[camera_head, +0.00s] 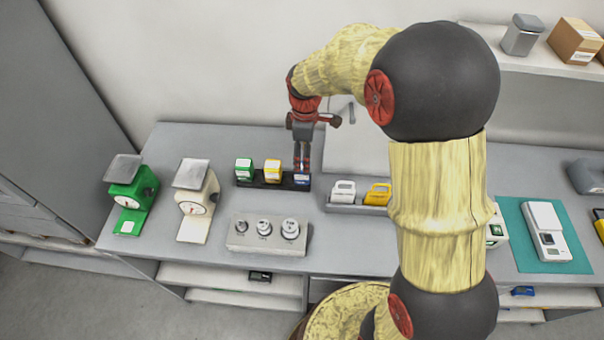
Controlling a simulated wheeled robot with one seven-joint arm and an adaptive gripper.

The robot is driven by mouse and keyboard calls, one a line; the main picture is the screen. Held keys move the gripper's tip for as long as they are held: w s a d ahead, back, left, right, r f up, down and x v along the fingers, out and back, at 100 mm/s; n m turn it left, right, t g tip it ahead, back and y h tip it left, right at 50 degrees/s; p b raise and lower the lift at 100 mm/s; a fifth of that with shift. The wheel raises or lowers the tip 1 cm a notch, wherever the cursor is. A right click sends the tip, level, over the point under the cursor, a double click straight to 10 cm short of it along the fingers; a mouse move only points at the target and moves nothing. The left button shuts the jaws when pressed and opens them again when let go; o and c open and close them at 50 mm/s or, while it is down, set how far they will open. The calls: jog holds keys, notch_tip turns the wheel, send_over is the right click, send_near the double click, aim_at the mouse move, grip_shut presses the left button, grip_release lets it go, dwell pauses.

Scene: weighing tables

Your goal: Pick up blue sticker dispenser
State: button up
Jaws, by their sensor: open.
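The blue sticker dispenser (301,181) stands at the right end of a black holder (257,183) on the table. Only its lower part shows, with a white label patch; my gripper hides the rest. A green dispenser (244,169) and a yellow dispenser (273,171) stand to its left in the same holder. My gripper (302,168) points down directly over the blue dispenser, with its fingers open. The fingertips are at or just above its top; I cannot tell whether they touch it or reach around it.
A green scale (132,190), a cream scale (196,198) and a tray of weights (262,246) stand to the left and front. A grey tray with white (343,190) and yellow (378,194) items is to the right. My arm hides part of the table.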

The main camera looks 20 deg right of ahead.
aim_at(302, 166)
jog(key=shift+w+f, duration=0.3)
jog(key=shift+f, duration=0.55)
notch_tip(302, 166, down, 2)
jog(key=shift+f+n, duration=0.25)
jog(key=shift+n, duration=0.05)
jog(key=f, duration=0.1)
jog(key=f+b, duration=0.1)
jog(key=f, duration=0.3)
jog(key=shift+w, duration=0.35)
jog(key=shift+c, duration=0.4)
jog(key=c, duration=1.3)
